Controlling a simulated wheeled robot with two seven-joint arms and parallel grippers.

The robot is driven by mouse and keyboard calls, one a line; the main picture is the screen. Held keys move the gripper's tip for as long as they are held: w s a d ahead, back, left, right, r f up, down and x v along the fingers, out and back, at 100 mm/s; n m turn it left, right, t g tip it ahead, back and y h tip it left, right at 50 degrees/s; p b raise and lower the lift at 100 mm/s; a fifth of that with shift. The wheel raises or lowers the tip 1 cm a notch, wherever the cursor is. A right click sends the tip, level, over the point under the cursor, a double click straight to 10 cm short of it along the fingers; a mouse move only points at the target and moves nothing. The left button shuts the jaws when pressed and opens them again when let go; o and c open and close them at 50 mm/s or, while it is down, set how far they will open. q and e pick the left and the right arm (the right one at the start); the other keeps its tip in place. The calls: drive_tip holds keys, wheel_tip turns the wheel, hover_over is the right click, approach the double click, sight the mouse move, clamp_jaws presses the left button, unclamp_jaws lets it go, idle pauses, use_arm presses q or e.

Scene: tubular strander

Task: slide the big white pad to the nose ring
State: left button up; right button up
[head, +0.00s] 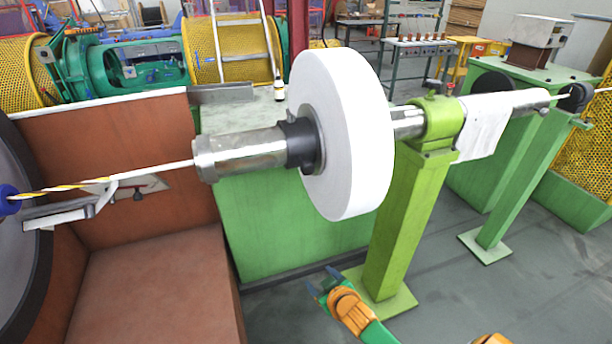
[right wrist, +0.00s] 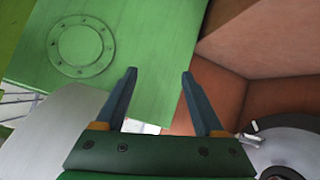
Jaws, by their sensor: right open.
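The big white pad (head: 345,135) is a thick upright disc around a steel shaft, in the middle of the head view. A black collar (head: 300,145) sits against its left face. At the shaft's left end is a steel ring (head: 203,160), which may be the nose ring; I cannot tell for sure. My right gripper (head: 322,279) is open and empty, below the pad and apart from it. In the right wrist view its two fingers (right wrist: 160,75) are spread with nothing between them. My left gripper is not in view.
A green post (head: 408,220) holds the shaft right of the pad; a white cloth (head: 484,127) hangs beyond it. A brown housing (head: 130,150) stands at left, with a yellow-white strand (head: 130,181) running to the shaft. A green panel (head: 290,215) stands behind the pad.

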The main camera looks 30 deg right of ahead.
drive_tip(key=w+d+r+t+h, duration=0.15)
drive_tip(key=w+r+t, duration=0.3)
drive_tip(key=r, duration=0.95)
drive_tip(key=t, duration=0.2)
approach(309, 171)
drive_tip(key=shift+h, duration=0.35)
drive_tip(key=x, duration=0.4)
drive_tip(key=shift+w+a+f+b, duration=0.15)
drive_tip(key=shift+f+b, duration=0.15)
drive_tip(key=shift+b, duration=0.05)
drive_tip(key=p+x, duration=0.1)
drive_tip(key=x, duration=0.5)
drive_tip(key=shift+w+r, duration=0.15)
drive_tip(key=shift+r, duration=0.05)
drive_tip(key=shift+w+t, duration=0.25)
drive_tip(key=shift+w, duration=0.05)
drive_tip(key=shift+s, duration=0.1)
clamp_jaws()
